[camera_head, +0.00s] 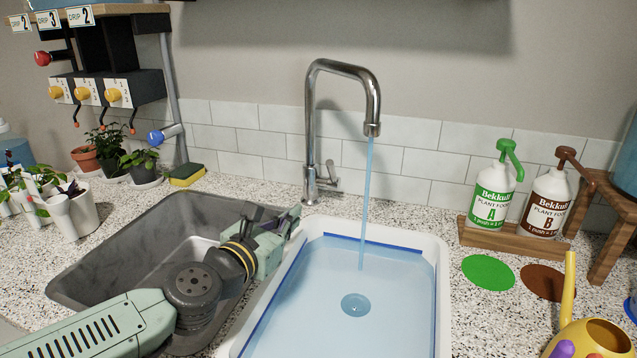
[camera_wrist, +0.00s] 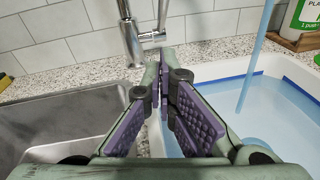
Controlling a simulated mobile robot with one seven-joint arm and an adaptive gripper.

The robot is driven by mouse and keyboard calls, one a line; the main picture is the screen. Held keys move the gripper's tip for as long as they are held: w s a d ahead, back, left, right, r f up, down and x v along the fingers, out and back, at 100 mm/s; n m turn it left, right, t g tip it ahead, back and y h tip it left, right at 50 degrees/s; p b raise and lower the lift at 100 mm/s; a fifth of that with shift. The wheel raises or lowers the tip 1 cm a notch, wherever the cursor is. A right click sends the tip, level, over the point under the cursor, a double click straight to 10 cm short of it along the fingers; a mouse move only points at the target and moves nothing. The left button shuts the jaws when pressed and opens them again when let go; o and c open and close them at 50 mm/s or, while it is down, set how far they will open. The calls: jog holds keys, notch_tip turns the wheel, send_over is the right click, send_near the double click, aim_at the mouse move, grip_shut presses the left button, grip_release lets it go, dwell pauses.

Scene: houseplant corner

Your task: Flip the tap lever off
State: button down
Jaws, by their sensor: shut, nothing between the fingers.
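The chrome tap (camera_head: 312,130) stands behind the sinks, its spout arched to the right. A blue stream of water (camera_head: 367,190) runs from the spout into the white basin. The short tap lever (camera_head: 331,173) sticks out from the right of the tap's base; it also shows in the wrist view (camera_wrist: 152,38). My gripper (camera_head: 294,214) is in front of and a little left of the tap base, over the edge between the two sinks. In the wrist view my gripper (camera_wrist: 164,62) is shut and empty, its fingertips just below the lever, with a gap I cannot measure.
The white basin (camera_head: 441,290) holds blue water, with a drain at its bottom. A grey sink (camera_head: 75,262) lies left. Plant food bottles A (camera_head: 492,196) and B (camera_head: 546,203) stand right on a wooden stand. A sponge (camera_head: 187,174) lies left of the tap.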

jog(key=p, duration=0.3)
send_near(330, 174)
notch_tip(330, 174, down, 4)
jog(key=w, duration=0.2)
jog(key=shift+w+d+r+p, duration=0.4)
jog(key=shift+w+d+r, duration=0.15)
jog(key=shift+w, duration=0.25)
jog(key=shift+w+d+r+p, duration=0.35)
jog(key=shift+w+d+r, duration=0.1)
jog(key=shift+w+r, duration=0.3)
jog(key=shift+w+r, duration=0.3)
jog(key=shift+r, duration=0.1)
jog(key=w+d+r, duration=0.1)
jog(key=w+r, duration=0.3)
jog(key=w, duration=0.1)
jog(key=shift+d+r, duration=0.2)
jog(key=shift+d, duration=0.2)
